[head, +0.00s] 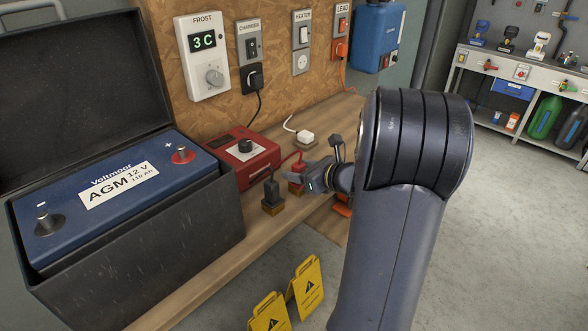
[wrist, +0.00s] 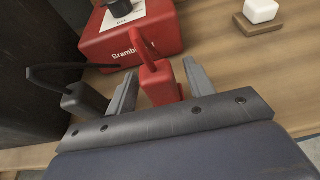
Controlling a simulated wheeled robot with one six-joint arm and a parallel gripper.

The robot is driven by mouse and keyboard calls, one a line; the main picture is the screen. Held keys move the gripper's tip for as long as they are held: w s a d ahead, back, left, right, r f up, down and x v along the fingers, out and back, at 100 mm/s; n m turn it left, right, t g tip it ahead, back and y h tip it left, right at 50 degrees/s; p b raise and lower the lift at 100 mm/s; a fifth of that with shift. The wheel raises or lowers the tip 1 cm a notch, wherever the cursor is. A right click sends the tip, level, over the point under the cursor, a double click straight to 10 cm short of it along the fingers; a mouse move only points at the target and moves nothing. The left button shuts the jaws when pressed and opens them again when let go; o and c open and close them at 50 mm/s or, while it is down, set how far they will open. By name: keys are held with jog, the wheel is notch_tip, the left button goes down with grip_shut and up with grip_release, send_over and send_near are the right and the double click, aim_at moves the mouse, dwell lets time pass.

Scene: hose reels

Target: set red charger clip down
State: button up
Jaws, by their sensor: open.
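The red charger clip (wrist: 158,86) stands upright between my open fingers in the wrist view, with a gap on each side. My gripper (wrist: 160,72) is open around it. In the head view the red clip (head: 297,172) shows partly behind my gripper (head: 312,176), at a small wooden block on the bench. The block's contact with the clip is mostly hidden. The black clip (head: 271,190) stands on its own wooden block to the left; it also shows in the wrist view (wrist: 84,100). The red charger (head: 245,160) sits behind them, a red lead running toward the red clip.
A battery (head: 120,195) with a red terminal (head: 182,155) sits in an open black box (head: 150,270) at the left. A white plug (head: 305,137) rests on a wooden block behind. Yellow warning signs (head: 306,286) stand below the bench (head: 200,285). The floor at right is clear.

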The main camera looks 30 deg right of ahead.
jog(key=v, duration=1)
jog(key=shift+p, duration=0.3)
jog(key=shift+o, duration=0.2)
dwell(1.3)
